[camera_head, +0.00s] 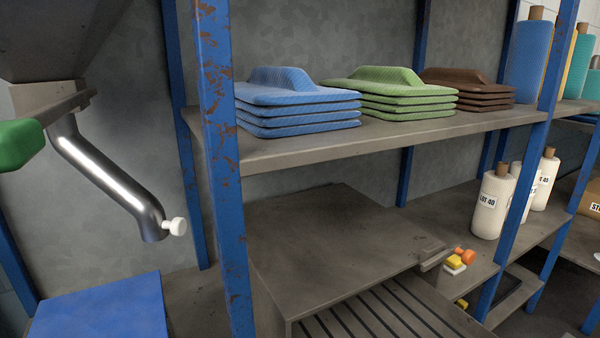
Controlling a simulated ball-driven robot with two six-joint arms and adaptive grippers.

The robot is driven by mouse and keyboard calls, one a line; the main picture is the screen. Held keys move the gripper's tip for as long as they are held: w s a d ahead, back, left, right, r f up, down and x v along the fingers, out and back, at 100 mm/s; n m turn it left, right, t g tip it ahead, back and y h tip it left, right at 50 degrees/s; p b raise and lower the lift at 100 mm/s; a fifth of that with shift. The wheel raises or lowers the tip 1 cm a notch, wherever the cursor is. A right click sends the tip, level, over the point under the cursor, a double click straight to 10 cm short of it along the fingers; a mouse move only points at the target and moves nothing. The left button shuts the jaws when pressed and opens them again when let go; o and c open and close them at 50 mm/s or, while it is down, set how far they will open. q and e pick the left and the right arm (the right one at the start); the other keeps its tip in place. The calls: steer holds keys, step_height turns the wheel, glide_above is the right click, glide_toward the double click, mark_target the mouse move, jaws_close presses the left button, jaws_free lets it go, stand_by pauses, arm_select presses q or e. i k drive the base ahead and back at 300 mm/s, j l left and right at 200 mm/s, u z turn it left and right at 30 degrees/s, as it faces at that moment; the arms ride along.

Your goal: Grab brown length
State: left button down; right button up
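The brown length (470,87) is a folded stack of brown cloth with a raised fold on top. It lies on the upper shelf (380,138), at the right end of a row of similar stacks. A green folded stack (390,92) sits to its left and partly covers its left side. A blue folded stack (296,103) lies further left. Neither of my grippers shows in this view.
A rusty blue post (218,150) stands before the shelf's left end, another blue post (530,150) to the right. Rolls (528,60) stand beyond the brown stack. White bottles (493,203) stand below. A metal pipe (105,180) hangs at left.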

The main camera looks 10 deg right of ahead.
mark_target(478, 92)
steer(key=z, duration=0.4)
steer(key=l+z, duration=0.15)
steer(key=z, duration=0.3)
steer(key=l+z, duration=0.1)
steer(key=z, duration=0.3)
